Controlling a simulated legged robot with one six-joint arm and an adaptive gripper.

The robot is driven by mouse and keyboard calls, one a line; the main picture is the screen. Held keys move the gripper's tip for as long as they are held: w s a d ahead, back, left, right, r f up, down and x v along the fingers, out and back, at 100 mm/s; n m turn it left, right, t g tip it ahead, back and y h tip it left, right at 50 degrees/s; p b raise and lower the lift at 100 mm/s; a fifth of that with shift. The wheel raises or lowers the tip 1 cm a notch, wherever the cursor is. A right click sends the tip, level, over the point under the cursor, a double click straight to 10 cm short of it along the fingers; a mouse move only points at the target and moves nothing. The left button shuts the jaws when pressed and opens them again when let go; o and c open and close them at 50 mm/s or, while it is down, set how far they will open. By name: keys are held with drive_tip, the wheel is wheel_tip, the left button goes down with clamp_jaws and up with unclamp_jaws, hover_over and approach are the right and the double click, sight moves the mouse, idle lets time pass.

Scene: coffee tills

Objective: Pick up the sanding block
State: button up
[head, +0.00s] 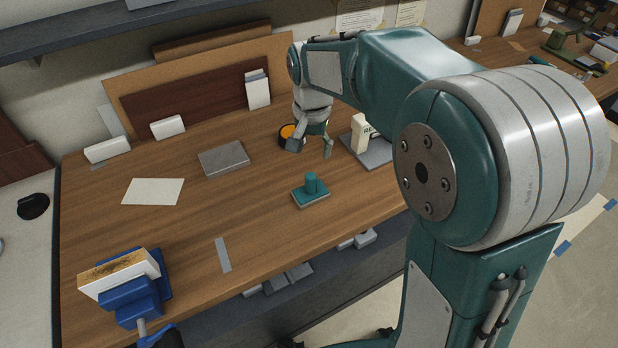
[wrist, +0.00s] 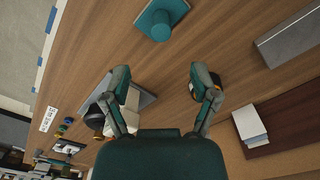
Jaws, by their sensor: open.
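The sanding block (head: 311,195) is a small teal block with an upright round knob on top. It lies on the wooden workbench, right of the middle. It also shows at the top of the wrist view (wrist: 160,20), with its knob toward the camera. My gripper (head: 309,148) is above the bench, behind the sanding block and apart from it. In the wrist view my gripper (wrist: 161,82) has its two fingers spread wide with nothing between them.
A grey slab (head: 224,158) lies left of the sanding block. A grey plate (head: 372,153) with a pale bottle (head: 359,133) stands to the right, near my gripper. A round black-and-orange item (head: 288,134) sits behind my fingers. A blue vise (head: 135,298) holds a board at the front left.

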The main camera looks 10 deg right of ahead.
sight(310, 175)
drive_tip(key=shift+w+a+f, duration=0.2)
drive_tip(key=shift+w+f, duration=0.05)
drive_tip(key=shift+w, duration=0.05)
drive_tip(key=shift+f, duration=0.4)
drive_tip(key=f, duration=0.4)
drive_tip(key=shift+d+f, duration=0.3)
drive_tip(key=f, duration=0.5)
drive_tip(key=shift+s+a+f, duration=0.15)
drive_tip(key=shift+a+f, duration=0.05)
drive_tip(key=shift+a, duration=0.05)
clamp_jaws()
